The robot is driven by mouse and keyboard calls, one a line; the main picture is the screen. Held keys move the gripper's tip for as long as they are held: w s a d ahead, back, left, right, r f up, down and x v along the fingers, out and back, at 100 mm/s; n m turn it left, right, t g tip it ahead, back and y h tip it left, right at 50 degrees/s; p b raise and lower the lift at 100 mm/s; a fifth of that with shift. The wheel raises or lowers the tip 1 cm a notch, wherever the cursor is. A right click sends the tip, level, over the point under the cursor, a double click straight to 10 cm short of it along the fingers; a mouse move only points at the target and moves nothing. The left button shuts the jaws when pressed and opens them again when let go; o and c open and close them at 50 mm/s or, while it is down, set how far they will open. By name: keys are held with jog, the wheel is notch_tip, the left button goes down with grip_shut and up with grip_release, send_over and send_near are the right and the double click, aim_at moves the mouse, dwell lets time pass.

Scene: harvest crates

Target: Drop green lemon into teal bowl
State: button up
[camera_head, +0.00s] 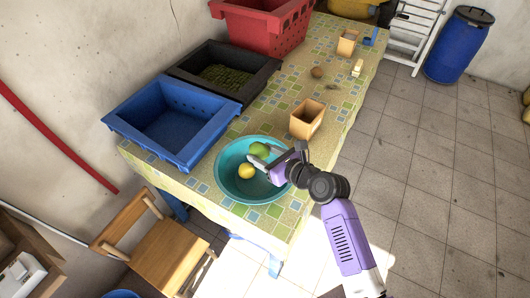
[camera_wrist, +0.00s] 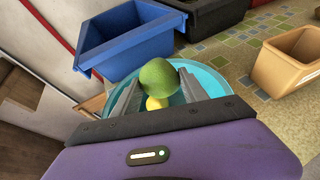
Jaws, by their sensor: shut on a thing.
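The teal bowl (camera_head: 230,183) stands near the front end of the patterned table. The green lemon (camera_head: 259,149) is held by my gripper (camera_head: 262,162), over the right part of the bowl. In the wrist view the green lemon (camera_wrist: 159,76) sits between the two grey fingers, and the teal bowl (camera_wrist: 205,80) shows behind and below it. A yellow lemon (camera_head: 246,171) lies inside the bowl; it shows partly under the green one in the wrist view (camera_wrist: 154,103). The exact height of the green lemon above the bowl is hard to tell.
A blue crate (camera_head: 190,157) stands just behind the bowl, then a black crate (camera_head: 263,82) with green contents and a red crate (camera_head: 250,25). A tan wooden box (camera_head: 307,119) stands right of the bowl. A wooden chair (camera_head: 165,243) is at the table's lower left.

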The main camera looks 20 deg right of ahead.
jog(key=shift+w+d+f+b, duration=0.1)
jog(key=shift+f+b, duration=1.35)
jog(key=shift+b, duration=0.55)
jog(key=shift+w+d+f+b, duration=0.1)
jog(key=shift+f+b, duration=1.35)
jog(key=shift+b, duration=0.5)
jog(key=o, duration=1.5)
jog(key=shift+s, duration=0.1)
jog(key=v, duration=0.7)
jog(key=shift+s+d+r, duration=0.1)
jog(key=shift+s+r, duration=0.1)
jog(key=shift+s, duration=0.15)
